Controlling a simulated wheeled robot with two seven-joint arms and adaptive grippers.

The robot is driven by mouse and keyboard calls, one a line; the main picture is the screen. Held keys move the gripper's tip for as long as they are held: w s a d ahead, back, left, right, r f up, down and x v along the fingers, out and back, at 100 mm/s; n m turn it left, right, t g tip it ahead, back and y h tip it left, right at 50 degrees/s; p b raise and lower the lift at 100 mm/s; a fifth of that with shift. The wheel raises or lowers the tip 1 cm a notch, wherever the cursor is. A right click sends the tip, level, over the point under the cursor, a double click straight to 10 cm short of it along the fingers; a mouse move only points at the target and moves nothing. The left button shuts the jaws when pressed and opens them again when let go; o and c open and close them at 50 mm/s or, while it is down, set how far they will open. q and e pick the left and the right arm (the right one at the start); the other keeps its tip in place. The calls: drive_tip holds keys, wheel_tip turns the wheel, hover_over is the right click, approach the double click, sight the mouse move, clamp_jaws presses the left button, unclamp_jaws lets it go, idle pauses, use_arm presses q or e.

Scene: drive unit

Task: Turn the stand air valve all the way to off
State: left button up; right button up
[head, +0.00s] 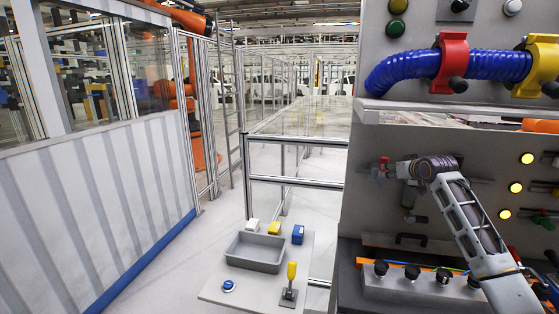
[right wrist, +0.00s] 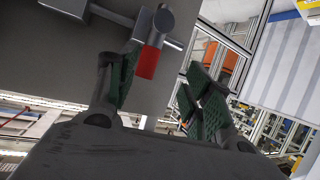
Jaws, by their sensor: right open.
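The air valve has a red handle (head: 383,161) and sits near the left edge of the grey panel in the head view. In the right wrist view its red handle (right wrist: 148,62) hangs from a grey metal body (right wrist: 161,20) with a pipe. My right gripper (head: 396,173) is at the panel beside the valve, partly hidden by its own wrist. In the right wrist view my right gripper (right wrist: 166,80) is open, with green pads. The red handle shows close to the left finger's tip, on its inner side; I cannot tell if they touch. My left gripper is not in view.
A blue hose (head: 400,70) in red and yellow clamps runs above a ledge. Lit yellow lamps (head: 515,187) are right of my arm. A black-knobbed box (head: 420,287) stands below. A side table with a grey tray (head: 255,252) and yellow lever (head: 291,272) is lower left.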

drive_tip(key=s+a+f+n+g, duration=0.1)
drive_tip(key=s+a+f+g, duration=0.1)
drive_tip(key=s+a+f, duration=0.55)
drive_tip(key=s+a+f+n+g+y, duration=0.1)
drive_tip(key=s+a+f, duration=0.3)
drive_tip(key=f, duration=0.7)
drive_tip(key=s+a+f+n+g, duration=0.1)
drive_tip(key=s+a+f+g, duration=0.1)
drive_tip(key=s+a+f, duration=0.55)
drive_tip(key=s+a+f+g, duration=0.2)
drive_tip(key=s+f, duration=0.1)
drive_tip(key=s, duration=0.7)
drive_tip(key=s+a+f+m+g, duration=0.1)
drive_tip(key=s+f, duration=0.3)
drive_tip(key=s, duration=0.7)
drive_tip(key=s+a+f+g, duration=0.2)
drive_tip(key=s+f, duration=0.1)
drive_tip(key=s, duration=0.7)
wheel_tip(320, 180, down, 35)
drive_tip(key=s+g+b, duration=0.1)
drive_tip(key=s, duration=0.2)
drive_tip(key=s+d+f, duration=0.2)
drive_tip(key=s+f, duration=0.8)
drive_tip(key=s, duration=0.1)
drive_tip(key=s+d+f+g+b, duration=0.1)
drive_tip(key=s+d+f, duration=0.1)
drive_tip(key=s+f, duration=0.8)
drive_tip(key=shift+s+d+f+h, duration=0.15)
drive_tip(key=shift+s+f+h, duration=0.15)
drive_tip(key=shift+s, duration=0.1)
